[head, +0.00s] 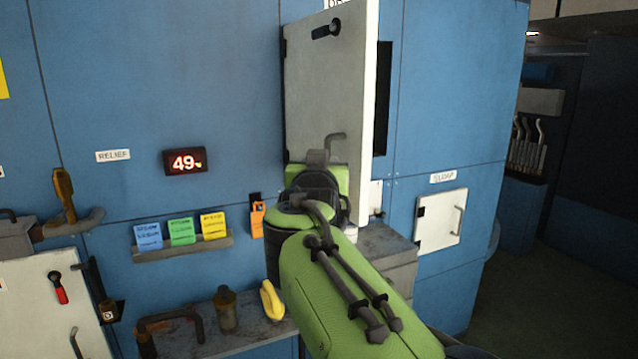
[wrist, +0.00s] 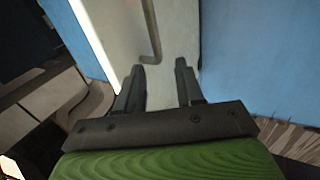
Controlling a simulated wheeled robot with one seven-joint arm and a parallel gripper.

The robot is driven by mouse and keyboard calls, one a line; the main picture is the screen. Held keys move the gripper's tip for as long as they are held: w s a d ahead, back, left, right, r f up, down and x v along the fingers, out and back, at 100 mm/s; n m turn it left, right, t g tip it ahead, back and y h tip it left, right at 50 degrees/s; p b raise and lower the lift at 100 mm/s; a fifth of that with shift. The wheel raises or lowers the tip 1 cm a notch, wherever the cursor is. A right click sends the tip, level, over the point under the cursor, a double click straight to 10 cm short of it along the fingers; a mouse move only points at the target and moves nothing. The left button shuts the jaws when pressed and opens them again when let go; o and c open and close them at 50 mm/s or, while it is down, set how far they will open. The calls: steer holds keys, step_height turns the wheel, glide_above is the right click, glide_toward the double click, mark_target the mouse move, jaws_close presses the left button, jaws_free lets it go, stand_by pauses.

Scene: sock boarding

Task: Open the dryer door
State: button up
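The dryer door (head: 325,90) is a pale grey panel, standing swung out from the blue wall in the head view. A dark opening (head: 383,100) shows behind its right edge. A sign above is cut off, with only its first letters showing. The door's bent bar handle (head: 336,137) is low on its face. My gripper (head: 318,160) is in front of the door's lower part, partly hidden by my green arm. In the wrist view, my gripper (wrist: 159,75) has its fingers apart with nothing between them. The handle (wrist: 151,35) lies just beyond the fingertips, against the door (wrist: 177,30).
A small white hatch (head: 440,220) labelled like "SUMP" is at the right. Coloured cards (head: 180,232) stand on a ledge. A counter (head: 240,325) holds a yellow object (head: 271,300) and a jar (head: 226,309). The floor at the far right is dark and clear.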

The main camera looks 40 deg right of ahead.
steer(key=v, duration=0.5)
steer(key=shift+a+b, duration=0.1)
steer(key=shift+b, duration=0.2)
steer(key=shift+s+f, duration=0.1)
steer(key=s+a+f+n+g+y, duration=0.2)
steer(key=s+a+f+y, duration=0.2)
steer(key=f, duration=0.5)
steer(key=s+a+f+n+g+y, duration=0.3)
steer(key=s+a+f+y, duration=0.1)
steer(key=s+a+f, duration=0.4)
steer(key=s+a+f+n+g+y, duration=0.3)
steer(key=s+a+f, duration=0.3)
steer(key=s+f, duration=0.3)
step_height(320, 180, down, 2)
steer(key=shift+a+f+y, duration=0.25)
steer(key=shift+a+y, duration=0.15)
steer(key=shift+w, duration=0.1)
steer(key=shift+d, duration=0.15)
